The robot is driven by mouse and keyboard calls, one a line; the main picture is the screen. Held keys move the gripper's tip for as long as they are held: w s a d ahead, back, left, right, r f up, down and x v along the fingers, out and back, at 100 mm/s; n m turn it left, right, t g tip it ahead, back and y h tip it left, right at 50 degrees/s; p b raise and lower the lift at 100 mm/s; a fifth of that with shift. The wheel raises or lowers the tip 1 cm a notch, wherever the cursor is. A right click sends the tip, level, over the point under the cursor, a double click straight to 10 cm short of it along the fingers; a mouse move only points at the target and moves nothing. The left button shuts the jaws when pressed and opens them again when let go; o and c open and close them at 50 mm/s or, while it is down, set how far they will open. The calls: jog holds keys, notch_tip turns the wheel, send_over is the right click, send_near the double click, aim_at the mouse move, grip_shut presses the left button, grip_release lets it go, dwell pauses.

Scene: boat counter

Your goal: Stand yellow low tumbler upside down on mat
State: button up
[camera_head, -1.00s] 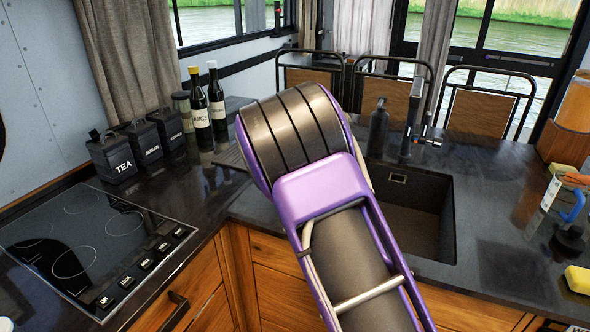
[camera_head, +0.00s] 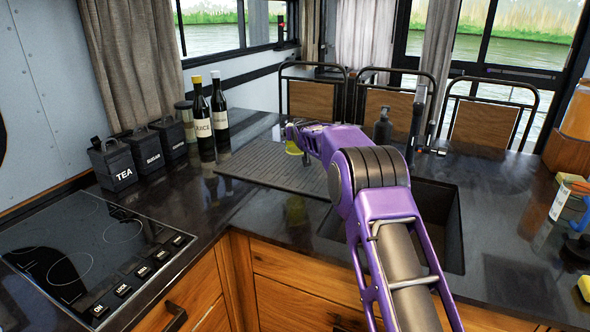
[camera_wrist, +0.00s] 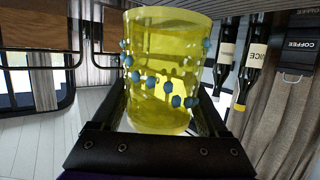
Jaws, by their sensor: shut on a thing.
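The yellow low tumbler (camera_head: 293,148) is in my gripper (camera_head: 291,134) at the far edge of the dark ribbed mat (camera_head: 262,172). In the wrist view the clear yellow tumbler (camera_wrist: 160,45), with blue dots around it, sits between both fingers of my gripper (camera_wrist: 160,105). That view is upside down, and the tumbler's wider end points to the picture's top, so it faces down. The tumbler looks close to upright on its axis. I cannot tell whether it touches the mat; my arm hides part of the mat's right side.
Two bottles (camera_head: 200,120) stand left of the mat, with black canisters (camera_head: 115,163) nearer the hob (camera_head: 85,250). The sink (camera_head: 440,215) is right of the mat, with a dark soap bottle (camera_head: 382,127) behind. The mat's visible part is clear.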

notch_tip(320, 180, down, 9)
jog(key=shift+a+r, duration=0.1)
dwell(0.3)
jog(key=o, duration=1.5)
jog(key=shift+f+b, duration=0.2)
jog(key=shift+b, duration=0.1)
jog(key=shift+s+r, duration=0.1)
jog(key=shift+r, duration=0.05)
jog(key=v, duration=1.2)
